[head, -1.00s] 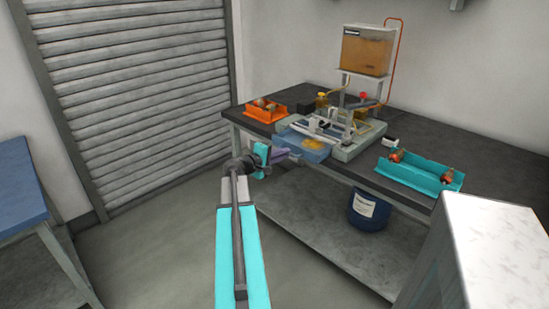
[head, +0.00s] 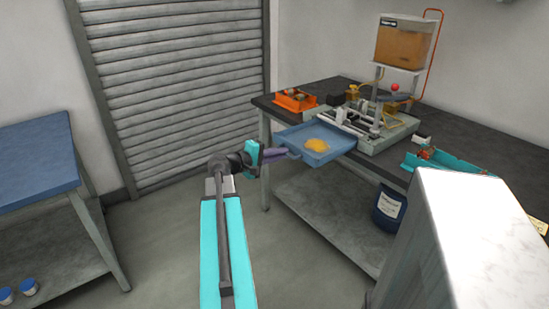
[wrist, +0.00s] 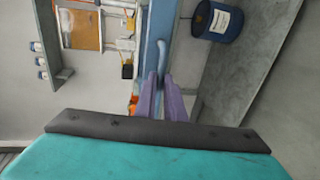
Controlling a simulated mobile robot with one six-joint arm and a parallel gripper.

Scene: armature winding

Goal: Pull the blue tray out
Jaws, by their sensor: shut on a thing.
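The blue tray (head: 319,146) is a shallow tray with a yellow-orange patch of material in it. In the head view it sticks out past the front edge of the bench, with its far end close to the grey machine (head: 385,134). My gripper (head: 287,154) is at the tray's near left side, its purple fingers shut on the tray's handle. In the wrist view the gripper (wrist: 160,84) has its fingers around the blue handle (wrist: 161,55), and the tray's front (wrist: 159,22) runs up the picture. The exact grip contact is partly hidden by the fingers.
An orange tray (head: 295,101) and a teal tray (head: 455,170) with parts stand on the dark bench (head: 480,143). A blue drum (head: 388,212) is below on the lower shelf. A blue-topped table (head: 35,160) stands at left. The floor between is clear.

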